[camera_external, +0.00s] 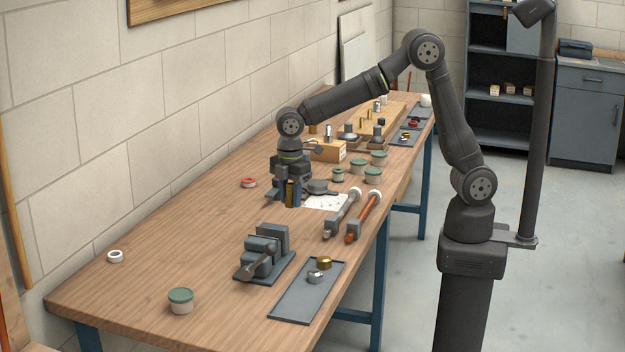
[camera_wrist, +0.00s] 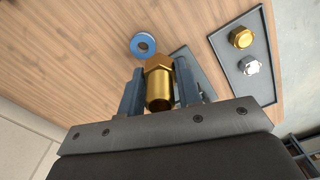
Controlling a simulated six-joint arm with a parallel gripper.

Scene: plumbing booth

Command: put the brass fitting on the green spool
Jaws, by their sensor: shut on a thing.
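My gripper (camera_wrist: 158,95) is shut on the brass fitting (camera_wrist: 158,88), a gold tube with a hex collar, held between the two fingers. In the external view my gripper (camera_external: 289,196) is low over the middle of the bench, with the fitting partly hidden by the fingers. A small green round thing (camera_external: 338,175) is to the right of and behind my gripper, apart from it. It may be the green spool, but it is too small to tell surely.
Green-lidded tubs (camera_external: 180,300) stand on the bench. A vise (camera_external: 264,255), a tray (camera_external: 290,305) with brass and silver pieces, and two long tools (camera_external: 363,218) are nearer. A red ring (camera_external: 249,183) lies left. The wrist view shows a blue ring (camera_wrist: 134,44). The left bench is mostly clear.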

